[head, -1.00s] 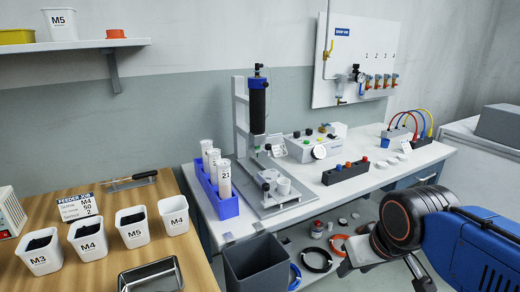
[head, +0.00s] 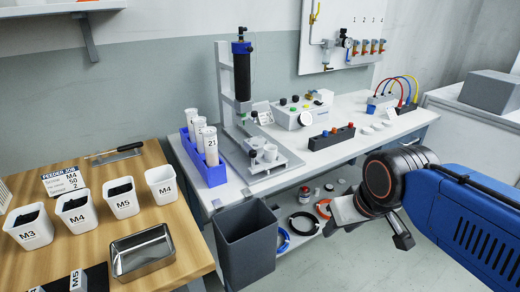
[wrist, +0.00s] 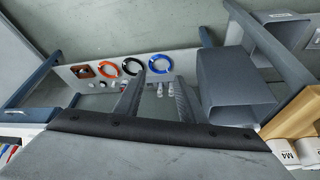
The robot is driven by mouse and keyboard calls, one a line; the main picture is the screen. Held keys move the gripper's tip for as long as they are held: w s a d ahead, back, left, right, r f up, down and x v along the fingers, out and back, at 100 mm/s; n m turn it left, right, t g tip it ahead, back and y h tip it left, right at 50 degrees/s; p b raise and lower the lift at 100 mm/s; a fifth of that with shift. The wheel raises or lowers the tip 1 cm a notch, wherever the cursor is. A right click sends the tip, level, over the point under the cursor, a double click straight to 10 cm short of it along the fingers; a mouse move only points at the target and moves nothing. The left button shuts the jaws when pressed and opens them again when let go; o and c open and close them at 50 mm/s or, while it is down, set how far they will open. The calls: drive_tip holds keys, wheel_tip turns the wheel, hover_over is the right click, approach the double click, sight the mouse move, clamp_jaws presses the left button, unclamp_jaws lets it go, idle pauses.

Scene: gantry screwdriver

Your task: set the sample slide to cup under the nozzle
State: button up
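The gantry stand (head: 224,85) rises from a grey base plate on the white bench and carries a black cylinder (head: 240,80) with a blue cap. The nozzle area below the cylinder is too small to make out clearly. A small slide assembly with a dark knob (head: 252,154) and white cups (head: 270,153) sits on the base plate. I cannot tell which cup, if any, is under the nozzle. My gripper (head: 370,227) is open and empty in front of the bench, right of and apart from the gantry. Its two fingers (wrist: 157,95) show spread in the wrist view.
A blue rack (head: 203,172) with labelled tubes stands left of the gantry. A grey bin (head: 246,245) stands before the bench, also in the wrist view (wrist: 230,92). A dark block with coloured buttons (head: 331,138) lies right. Coiled hoses (head: 302,223) lie on the lower shelf.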

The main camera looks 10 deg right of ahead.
idle(0.5)
wheel_tip(320, 180, up, 26)
drive_tip(key=n+g, duration=0.5)
drive_tip(key=n, duration=1.7)
hover_over(252, 151)
wheel_tip(252, 151, down, 16)
drive_tip(key=shift+s+f, duration=0.1)
drive_tip(key=shift+f, duration=0.1)
clamp_jaws()
